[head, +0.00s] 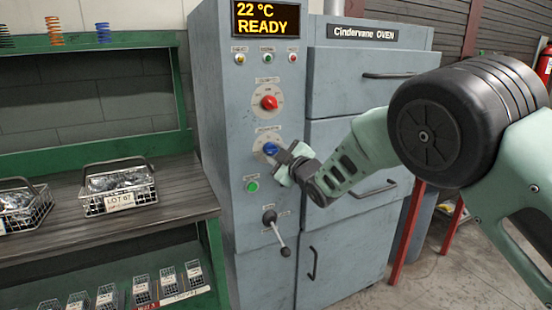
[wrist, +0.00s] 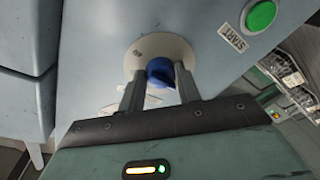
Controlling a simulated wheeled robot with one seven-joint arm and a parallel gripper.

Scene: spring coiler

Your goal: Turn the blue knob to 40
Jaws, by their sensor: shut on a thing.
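The blue knob (head: 271,148) sits on a pale round dial on the front of the grey oven cabinet, below the red knob. In the wrist view the blue knob (wrist: 160,72) shows between the two grey fingers, in front of its dial (wrist: 138,58). My gripper (head: 285,160) is at the knob, with its fingers shut on it; it also shows in the wrist view (wrist: 158,88). Most of the dial's numbers are hidden or too small to read, so I cannot tell the setting. The display (head: 266,19) reads 22 °C READY.
A red knob (head: 269,103) is above, a green button (head: 252,186) below, and a lever (head: 277,231) lower down. Oven drawers (head: 345,85) with handles are to the right. A bench with wire baskets (head: 118,190) stands at left.

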